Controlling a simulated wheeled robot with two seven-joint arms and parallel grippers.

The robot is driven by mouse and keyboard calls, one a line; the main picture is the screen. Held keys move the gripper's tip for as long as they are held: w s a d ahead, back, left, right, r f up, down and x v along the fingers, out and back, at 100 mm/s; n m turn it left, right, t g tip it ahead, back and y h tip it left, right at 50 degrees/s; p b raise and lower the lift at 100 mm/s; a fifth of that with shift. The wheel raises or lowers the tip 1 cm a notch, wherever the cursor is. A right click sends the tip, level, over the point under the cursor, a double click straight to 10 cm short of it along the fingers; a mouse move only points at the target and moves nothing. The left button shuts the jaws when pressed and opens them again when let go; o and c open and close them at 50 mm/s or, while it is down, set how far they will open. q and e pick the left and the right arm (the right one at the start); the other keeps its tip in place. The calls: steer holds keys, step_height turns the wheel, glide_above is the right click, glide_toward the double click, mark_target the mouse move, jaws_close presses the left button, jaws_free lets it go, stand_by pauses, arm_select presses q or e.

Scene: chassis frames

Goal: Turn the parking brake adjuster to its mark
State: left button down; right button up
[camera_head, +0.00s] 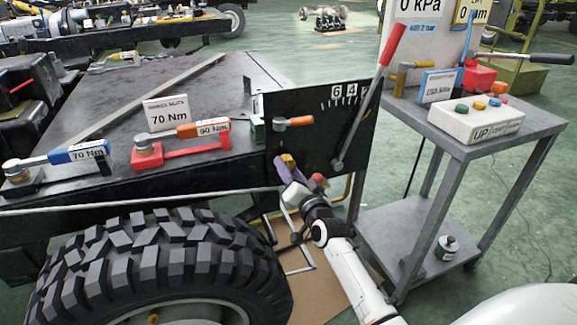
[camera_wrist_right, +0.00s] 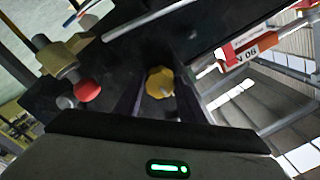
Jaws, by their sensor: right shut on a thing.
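A black panel (camera_head: 300,145) stands at the end of the chassis frame. It carries a long lever with a red grip (camera_head: 391,44) and a white scale (camera_head: 345,93) with numbers near its top. A yellow knob (camera_wrist_right: 160,82), which appears to be the adjuster, sits between the fingers of my right gripper (camera_wrist_right: 158,92) in the wrist view. In the head view my right gripper (camera_head: 289,168) is at the panel's lower left, shut on this knob, and mostly hides it. The knob's own mark cannot be made out. My left gripper is not in view.
A red knob (camera_wrist_right: 87,90) is close beside my fingers. An orange-handled valve (camera_head: 293,122) is above my gripper. A large tyre (camera_head: 160,265) stands at the lower left. A grey cart (camera_head: 465,150) with a button box (camera_head: 475,117) stands at the right. Torque wrenches lie on the frame.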

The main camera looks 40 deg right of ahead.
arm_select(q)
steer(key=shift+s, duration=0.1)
arm_select(e)
steer(key=shift+m, duration=0.4)
steer(key=o, duration=1)
steer(key=shift+o, duration=0.2)
arm_select(q)
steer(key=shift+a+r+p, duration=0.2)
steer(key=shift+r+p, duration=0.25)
steer(key=shift+p, duration=0.75)
arm_select(e)
steer(key=v, duration=1)
steer(key=shift+s, duration=0.15)
